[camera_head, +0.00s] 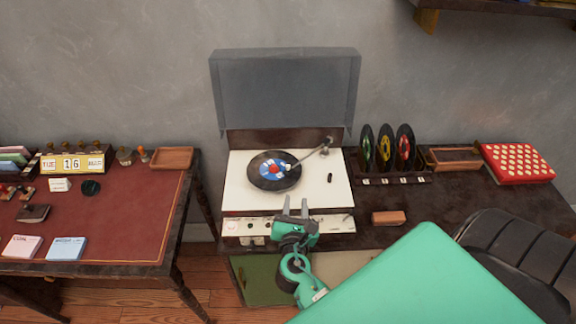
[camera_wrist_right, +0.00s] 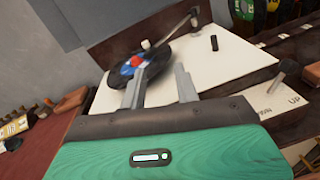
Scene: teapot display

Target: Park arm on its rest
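The record player (camera_head: 240,192) has a white top and a raised grey lid. A black record (camera_head: 262,184) with a blue, white and red label lies on its platter. The tonearm (camera_head: 312,154) reaches from its pivot at the back right, with its head over the record near the label; I cannot tell if it touches. In the right wrist view the tonearm (camera_wrist_right: 176,29) ends in a pale head. A short black peg (camera_head: 330,177) stands right of the record. My right gripper (camera_head: 295,206) is open and empty at the player's front edge. My left gripper is not in view.
A rack (camera_head: 395,180) with several upright records stands right of the player. Beyond it are a wooden tray (camera_head: 452,158) and a red dotted box (camera_head: 518,163). A brown block (camera_head: 389,217) lies in front. A red-topped desk (camera_head: 130,215) stands left.

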